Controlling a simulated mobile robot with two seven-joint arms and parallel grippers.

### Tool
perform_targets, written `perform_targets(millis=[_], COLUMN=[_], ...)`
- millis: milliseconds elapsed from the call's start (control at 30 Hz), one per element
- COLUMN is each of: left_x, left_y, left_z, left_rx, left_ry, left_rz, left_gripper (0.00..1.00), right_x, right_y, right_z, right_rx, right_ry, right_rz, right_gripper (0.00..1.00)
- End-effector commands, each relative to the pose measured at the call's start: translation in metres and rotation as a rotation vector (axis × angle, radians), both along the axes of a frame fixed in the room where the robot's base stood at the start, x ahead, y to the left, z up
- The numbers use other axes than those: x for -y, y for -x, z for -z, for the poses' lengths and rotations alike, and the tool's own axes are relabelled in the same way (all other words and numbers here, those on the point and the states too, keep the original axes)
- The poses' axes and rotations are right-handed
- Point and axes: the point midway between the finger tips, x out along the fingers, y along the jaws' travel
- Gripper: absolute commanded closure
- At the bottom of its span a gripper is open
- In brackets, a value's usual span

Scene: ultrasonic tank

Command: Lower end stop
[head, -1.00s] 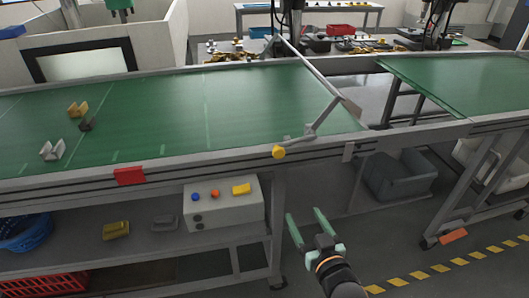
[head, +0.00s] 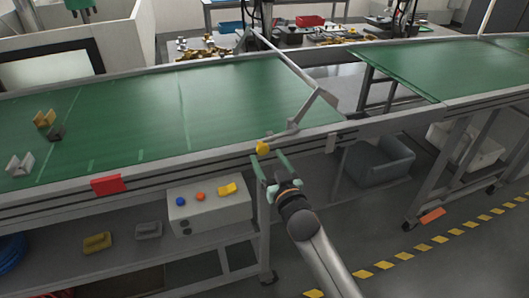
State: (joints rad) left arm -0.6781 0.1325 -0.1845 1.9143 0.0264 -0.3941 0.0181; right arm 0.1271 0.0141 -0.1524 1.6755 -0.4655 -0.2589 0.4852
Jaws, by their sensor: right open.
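The end stop (head: 292,66) is a grey bar that runs across the end of the left green belt, standing above the belt surface. A grey lever (head: 304,111) runs from its near end down to a yellow knob (head: 263,147) at the belt's front rail. My right gripper (head: 269,158) is open, just below and in front of the knob. Its green fingertips point up toward the knob, one on each side of it in the picture. Whether they touch it is not clear.
A gap separates the left belt (head: 140,110) from the right belt (head: 495,60). Below the left belt are a red block (head: 108,185) on the rail and a control box (head: 210,205) with buttons. A grey bin (head: 380,162) stands under the gap.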

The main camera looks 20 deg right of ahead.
Motion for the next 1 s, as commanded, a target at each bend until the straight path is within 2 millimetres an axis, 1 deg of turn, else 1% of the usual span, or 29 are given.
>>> perform_targets(millis=[33, 100, 233, 400, 633, 1000], left_x=[0.0, 0.0, 0.0, 0.0, 0.0, 0.0], left_y=[0.0, 0.0, 0.0, 0.0, 0.001, 0.001], left_z=[0.0, 0.0, 0.001, 0.001, 0.001, 0.001], left_rx=[0.0, 0.0, -0.001, -0.001, -0.001, -0.001], left_ry=[0.001, 0.001, 0.001, 0.001, 0.001, 0.001], left_rz=[-0.001, -0.001, -0.001, -0.001, -0.001, -0.001], left_gripper=[0.5, 0.5, 0.5, 0.5, 0.5, 0.5], right_x=[0.0, -0.001, -0.001, -0.001, -0.001, -0.001], right_y=[-0.008, -0.016, -0.026, -0.031, -0.031, -0.031], right_z=[-0.001, 0.0, 0.0, 0.0, 0.0, 0.0], right_rx=[0.001, 0.001, 0.001, 0.0, 0.0, 0.0], right_ry=[0.001, 0.001, -0.001, 0.0, -0.001, 0.0], right_rz=[0.0, 0.0, 0.0, 0.0, 0.0, 0.0], right_gripper=[0.26, 0.26, 0.26, 0.26, 0.27, 0.69])
